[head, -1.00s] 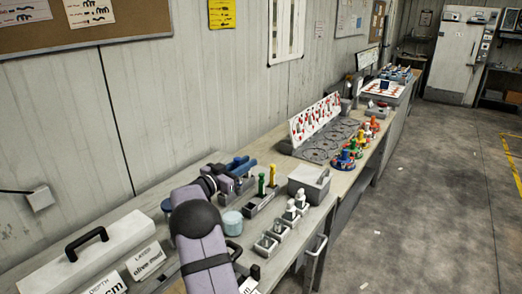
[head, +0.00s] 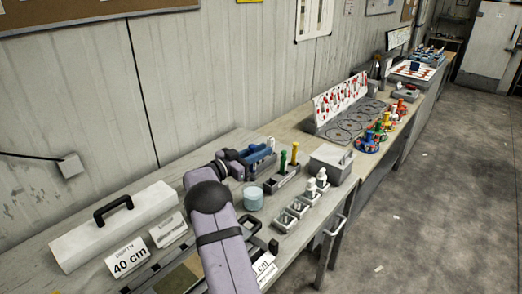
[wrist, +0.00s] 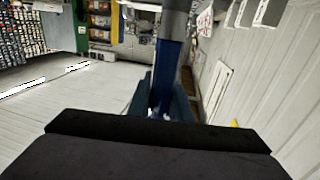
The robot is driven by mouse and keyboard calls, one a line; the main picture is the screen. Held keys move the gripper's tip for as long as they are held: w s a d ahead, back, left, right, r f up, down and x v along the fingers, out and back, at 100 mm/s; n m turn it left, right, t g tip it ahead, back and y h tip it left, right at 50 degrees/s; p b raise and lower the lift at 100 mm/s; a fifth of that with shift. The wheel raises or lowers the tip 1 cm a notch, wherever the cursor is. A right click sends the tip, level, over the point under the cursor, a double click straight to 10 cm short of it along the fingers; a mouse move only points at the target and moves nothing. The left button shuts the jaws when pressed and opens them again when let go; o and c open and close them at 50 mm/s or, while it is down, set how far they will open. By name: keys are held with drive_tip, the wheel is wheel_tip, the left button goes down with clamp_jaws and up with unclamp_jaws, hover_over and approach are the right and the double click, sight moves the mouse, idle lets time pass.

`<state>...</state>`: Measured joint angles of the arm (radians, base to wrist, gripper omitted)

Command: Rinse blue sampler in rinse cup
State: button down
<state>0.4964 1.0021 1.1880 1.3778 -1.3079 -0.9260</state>
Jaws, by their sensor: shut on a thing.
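My gripper (head: 260,154) is shut on the blue sampler (wrist: 169,66), which shows in the wrist view as a blue shaft rising between the dark blue fingers, grey at its top. In the head view the gripper is above the back left of the sampler rack (head: 271,191), and the sampler is hard to separate from the blue fingers. A pale blue-green round cup (head: 253,200), which looks like the rinse cup, stands on the bench in front of the gripper, beside my arm. The gripper is apart from it. The cup's inside cannot be made out.
The rack holds a green sampler (head: 283,160) and a yellow one (head: 294,153). A grey box (head: 331,164) and small trays (head: 291,213) with white-topped pieces stand to the right. A long white case (head: 113,228) and a "40 cm" card (head: 128,258) are at left.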

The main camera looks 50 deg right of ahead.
drive_tip(key=shift+f+b, duration=2.75)
drive_tip(key=shift+f, duration=1.7)
drive_tip(key=shift+f, duration=0.15)
drive_tip(key=shift+f+b, duration=0.45)
drive_tip(key=shift+f, duration=0.15)
drive_tip(key=shift+r, duration=0.25)
drive_tip(key=shift+r+p, duration=0.5)
drive_tip(key=shift+p, duration=0.05)
drive_tip(key=shift+f, duration=0.25)
drive_tip(key=shift+f+b, duration=0.5)
drive_tip(key=shift+r, duration=0.1)
drive_tip(key=shift+r+p, duration=0.55)
drive_tip(key=shift+r, duration=0.1)
